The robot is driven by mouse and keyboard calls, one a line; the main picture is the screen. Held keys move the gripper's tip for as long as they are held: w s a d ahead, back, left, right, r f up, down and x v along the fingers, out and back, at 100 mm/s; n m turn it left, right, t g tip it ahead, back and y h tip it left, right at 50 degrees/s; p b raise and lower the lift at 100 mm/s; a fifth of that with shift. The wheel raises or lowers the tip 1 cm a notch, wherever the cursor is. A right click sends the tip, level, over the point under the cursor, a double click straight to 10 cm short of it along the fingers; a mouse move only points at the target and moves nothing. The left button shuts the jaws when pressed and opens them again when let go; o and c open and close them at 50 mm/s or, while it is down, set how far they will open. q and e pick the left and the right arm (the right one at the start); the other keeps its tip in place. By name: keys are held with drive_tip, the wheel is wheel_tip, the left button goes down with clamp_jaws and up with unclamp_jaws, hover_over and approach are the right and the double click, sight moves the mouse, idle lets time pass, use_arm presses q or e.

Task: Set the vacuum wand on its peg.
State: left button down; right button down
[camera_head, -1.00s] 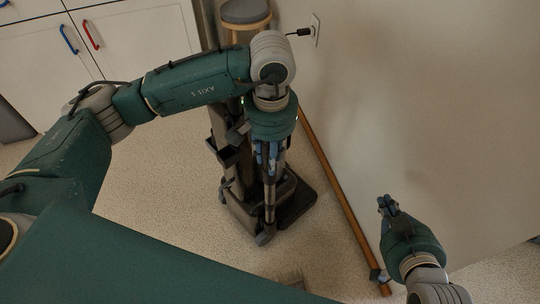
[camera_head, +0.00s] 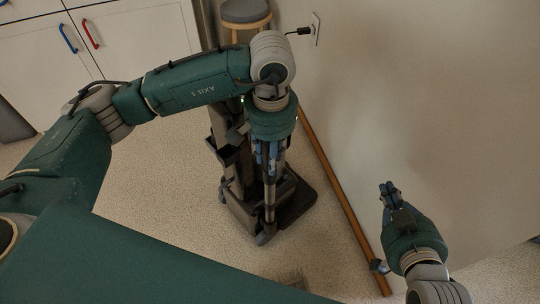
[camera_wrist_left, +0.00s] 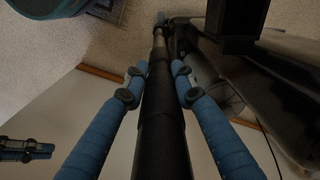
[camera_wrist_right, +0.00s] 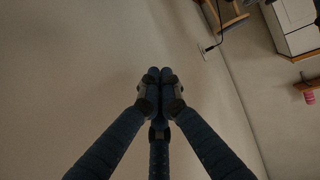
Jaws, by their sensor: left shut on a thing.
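The vacuum wand (camera_head: 269,200) is a slim dark tube. It stands close to upright against the front of the upright vacuum cleaner (camera_head: 239,212) on the floor. My left gripper (camera_head: 270,160) is above it with its fingers around the tube. In the left wrist view the black wand (camera_wrist_left: 160,120) passes between the two blue fingers, and the vacuum's dark body (camera_wrist_left: 285,95) is to the right. I cannot make out the peg; my left gripper and forearm cover part of the vacuum. My right gripper (camera_head: 388,188) is shut and empty, near the wall; its fingertips meet in the right wrist view (camera_wrist_right: 160,80).
The pale wall (camera_head: 430,110) with a brown baseboard (camera_head: 335,188) runs along the right. A round stool (camera_head: 246,12) and white cabinets (camera_head: 135,40) are at the back. A plug (camera_head: 300,32) sits in a wall outlet. The floor left of the vacuum is clear.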

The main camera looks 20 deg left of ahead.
use_arm(q)
drive_tip(key=shift+f, duration=0.1)
use_arm(e)
drive_tip(key=shift+w+a+r+t, duration=0.1)
drive_tip(key=shift+w+r+t, duration=0.2)
drive_tip(key=shift+r, duration=0.1)
drive_tip(key=shift+w+a+r, duration=0.1)
drive_tip(key=shift+r, duration=0.2)
use_arm(q)
drive_tip(key=shift+f, duration=0.1)
use_arm(e)
drive_tip(key=shift+r, duration=0.1)
use_arm(q)
drive_tip(key=shift+f+b, duration=0.2)
drive_tip(key=shift+b, duration=0.15)
use_arm(e)
drive_tip(key=shift+w+a+r+t, duration=0.15)
drive_tip(key=shift+w+r+t, duration=0.15)
drive_tip(key=shift+r, duration=0.2)
drive_tip(key=shift+w+a+r+t, duration=0.15)
drive_tip(key=shift+r+t, duration=0.15)
drive_tip(key=shift+r, duration=0.15)
drive_tip(key=shift+r, duration=0.1)
drive_tip(key=shift+w+r+y, duration=0.15)
drive_tip(key=shift+r+y, duration=0.15)
drive_tip(key=shift+r+t, duration=0.1)
drive_tip(key=shift+t, duration=0.2)
